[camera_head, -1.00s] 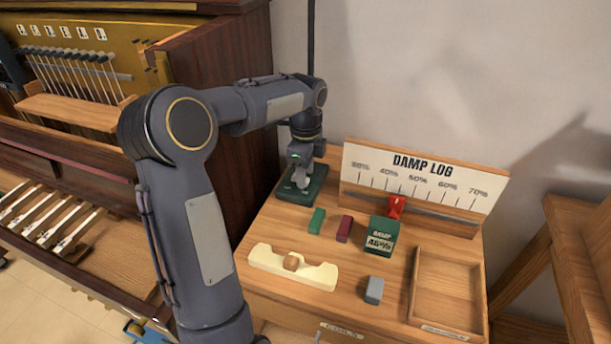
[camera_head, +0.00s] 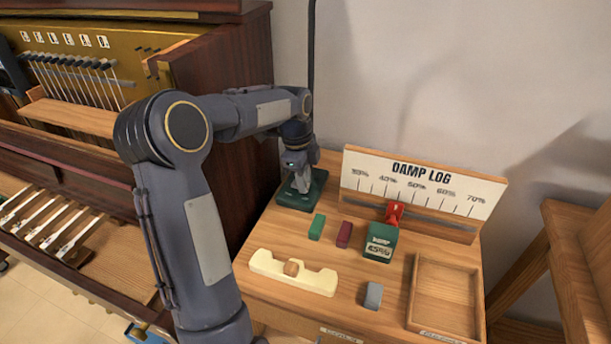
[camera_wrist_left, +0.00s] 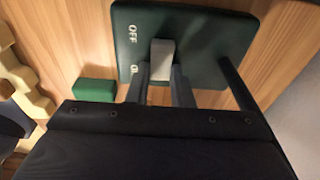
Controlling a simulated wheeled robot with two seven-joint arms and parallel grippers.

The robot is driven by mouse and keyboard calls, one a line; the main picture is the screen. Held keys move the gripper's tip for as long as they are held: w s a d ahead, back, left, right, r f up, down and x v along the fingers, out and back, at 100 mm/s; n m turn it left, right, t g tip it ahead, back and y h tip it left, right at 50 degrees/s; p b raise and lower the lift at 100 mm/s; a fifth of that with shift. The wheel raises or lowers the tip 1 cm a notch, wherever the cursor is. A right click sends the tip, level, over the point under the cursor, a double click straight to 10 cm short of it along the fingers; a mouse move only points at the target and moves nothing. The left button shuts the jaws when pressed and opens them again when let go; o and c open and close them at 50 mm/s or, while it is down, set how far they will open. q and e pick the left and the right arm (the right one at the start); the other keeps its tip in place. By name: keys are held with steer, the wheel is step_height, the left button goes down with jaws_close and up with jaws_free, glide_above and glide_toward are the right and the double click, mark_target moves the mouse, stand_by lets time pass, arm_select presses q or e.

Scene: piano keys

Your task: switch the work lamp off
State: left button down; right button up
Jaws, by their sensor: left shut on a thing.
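The work lamp's dark green base (camera_head: 291,202) stands at the back left of the wooden side table, with a thin dark pole behind it. The base also shows in the left wrist view (camera_wrist_left: 215,42), with OFF lettering and a second label partly hidden by a finger. A pale grey switch knob (camera_wrist_left: 162,55) stands up from it beside the labels. My left gripper (camera_wrist_left: 161,78) is shut on this knob, one finger on each side; in the head view the gripper (camera_head: 301,182) is over the base. The lamp's head is out of view. My right gripper is not in view.
On the table are a green block (camera_head: 317,227), a maroon block (camera_head: 344,234), a green meter (camera_head: 380,243), a grey block (camera_head: 373,295), a cream holder (camera_head: 318,281) and an empty tray (camera_head: 413,318). The DAMP LOG board (camera_head: 430,172) stands behind. The piano (camera_head: 225,120) is at left.

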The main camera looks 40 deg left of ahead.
arm_select(q)
steer(key=shift+s+a+r+h, duration=0.15)
steer(key=shift+a+h, duration=0.1)
steer(key=shift+h, duration=0.15)
steer(key=shift+a+t+h+p, duration=0.1)
steer(key=shift+t+h+p, duration=0.3)
steer(key=shift+h, duration=0.4)
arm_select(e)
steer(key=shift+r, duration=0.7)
arm_select(q)
steer(key=c, duration=1.3)
jaws_free()
